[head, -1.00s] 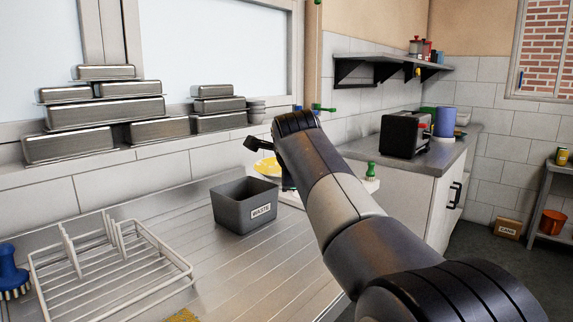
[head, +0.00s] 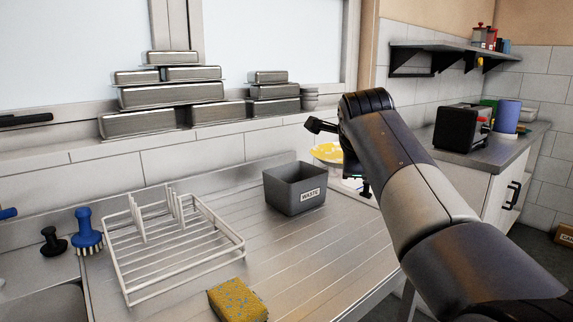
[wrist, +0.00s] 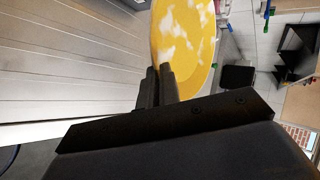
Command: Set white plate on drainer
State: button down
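The plate (head: 328,153) is covered with yellow and shows white patches. It is tilted up on edge in the wrist view (wrist: 190,40). My gripper (wrist: 158,82) has its two fingers close together on the plate's rim and holds it. In the head view my arm hides most of the gripper and part of the plate, which appear just behind the grey bin. The white wire drainer (head: 180,248) stands empty on the metal counter to the left, apart from the plate, with upright prongs along its back.
A grey waste bin (head: 295,188) stands between the drainer and my arm. A yellow-blue sponge (head: 237,300) lies in front of the drainer. Blue (head: 87,232) and black (head: 53,241) knobbed tools stand left of it. Metal pans (head: 172,95) line the sill.

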aim_at(327, 254)
jog(key=k, duration=1.4)
